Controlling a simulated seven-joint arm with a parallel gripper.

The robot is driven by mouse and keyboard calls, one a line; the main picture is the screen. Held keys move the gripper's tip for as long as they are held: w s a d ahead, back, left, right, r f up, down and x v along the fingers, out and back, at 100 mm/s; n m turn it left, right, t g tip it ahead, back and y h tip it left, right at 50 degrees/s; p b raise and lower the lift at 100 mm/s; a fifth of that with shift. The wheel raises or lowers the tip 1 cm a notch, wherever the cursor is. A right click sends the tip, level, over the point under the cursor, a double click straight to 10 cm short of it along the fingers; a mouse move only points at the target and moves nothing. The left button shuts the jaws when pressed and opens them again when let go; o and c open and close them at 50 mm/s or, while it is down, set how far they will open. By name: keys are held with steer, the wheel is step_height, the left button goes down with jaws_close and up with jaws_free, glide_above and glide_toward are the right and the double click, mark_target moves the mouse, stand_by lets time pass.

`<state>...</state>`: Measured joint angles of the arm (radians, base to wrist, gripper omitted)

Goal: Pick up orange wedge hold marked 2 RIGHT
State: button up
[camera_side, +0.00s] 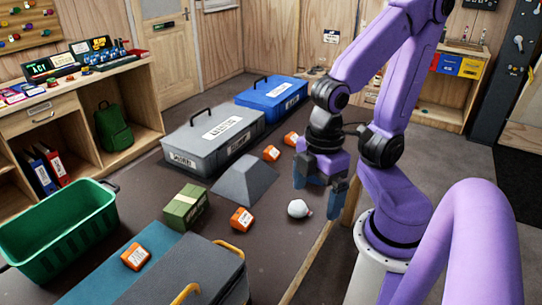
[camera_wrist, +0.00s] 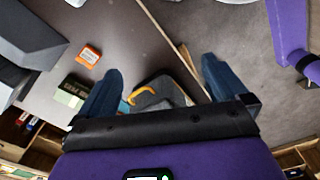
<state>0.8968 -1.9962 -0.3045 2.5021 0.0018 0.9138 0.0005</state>
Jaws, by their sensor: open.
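Several small orange wedge holds with white labels lie on the dark table in the side view: one beside the green box (camera_side: 242,219), one on the blue mat (camera_side: 136,256), and two near the grey case (camera_side: 271,153) (camera_side: 291,138). Their markings are too small to read, so I cannot tell which is 2 RIGHT. My gripper (camera_side: 319,190) is open and empty, raised above the table's right side near a white rounded object (camera_side: 299,208). In the wrist view, my gripper (camera_wrist: 163,75) has its fingers spread, and an orange hold (camera_wrist: 88,54) lies left of them.
A grey pyramid block (camera_side: 246,181) stands mid-table beside the green box (camera_side: 184,207). A grey case (camera_side: 213,137) and blue case (camera_side: 272,98) stand behind. A green basket (camera_side: 60,233) is left, and a dark case with yellow handles (camera_side: 190,275) is in front. Table is clear around the white object.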

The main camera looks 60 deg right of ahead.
steer(key=shift+c, duration=1.2)
